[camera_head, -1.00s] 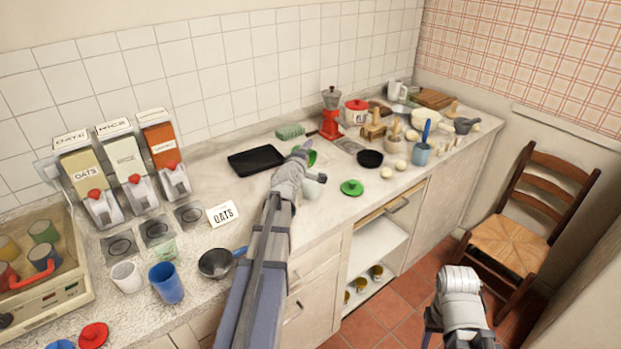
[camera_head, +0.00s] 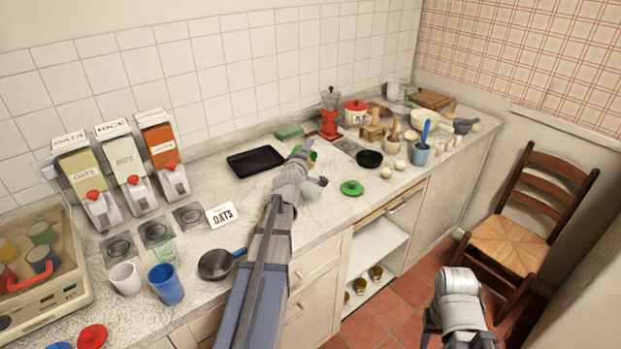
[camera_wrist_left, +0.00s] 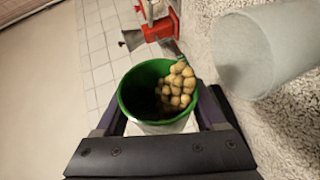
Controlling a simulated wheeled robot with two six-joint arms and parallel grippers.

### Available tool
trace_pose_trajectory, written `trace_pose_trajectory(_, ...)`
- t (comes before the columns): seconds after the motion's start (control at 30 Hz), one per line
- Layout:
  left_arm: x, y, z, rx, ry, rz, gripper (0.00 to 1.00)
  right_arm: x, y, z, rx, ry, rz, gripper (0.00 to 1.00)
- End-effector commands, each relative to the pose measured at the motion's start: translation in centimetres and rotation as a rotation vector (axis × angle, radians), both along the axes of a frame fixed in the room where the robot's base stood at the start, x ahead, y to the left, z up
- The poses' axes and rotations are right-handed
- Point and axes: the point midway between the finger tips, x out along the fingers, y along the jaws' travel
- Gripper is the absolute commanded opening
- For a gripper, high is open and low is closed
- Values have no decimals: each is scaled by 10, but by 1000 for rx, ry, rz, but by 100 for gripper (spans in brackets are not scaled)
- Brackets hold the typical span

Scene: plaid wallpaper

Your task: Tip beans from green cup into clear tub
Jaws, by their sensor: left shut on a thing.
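My left gripper (camera_head: 305,160) is shut on the green cup (camera_head: 313,156), which is mostly hidden behind the wrist in the head view. In the left wrist view the green cup (camera_wrist_left: 127,92) sits between the fingers, its mouth facing the camera. It is tipped well over. Round tan beans (camera_wrist_left: 177,86) are heaped inside along its lower side, near the rim. The clear tub (camera_wrist_left: 262,50) stands on the counter just beside the cup mouth, apart from it in the picture. It shows partly beside the wrist in the head view (camera_head: 311,190).

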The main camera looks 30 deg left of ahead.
Motion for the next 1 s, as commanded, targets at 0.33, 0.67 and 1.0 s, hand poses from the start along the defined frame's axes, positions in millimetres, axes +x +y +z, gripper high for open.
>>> trace_pose_trajectory(0.33, 1, -2, 1, 20, -3, 0, 10, 0, 0, -1, 0, 0, 0, 50)
trace_pose_trajectory(0.67, 1, -3, 1, 39, -6, 0, 10, 0, 0, -2, 0, 0, 0, 50)
trace_pose_trajectory(1.0, 1, -4, 2, 51, -7, 0, 10, 0, 0, -3, 0, 0, 0, 50)
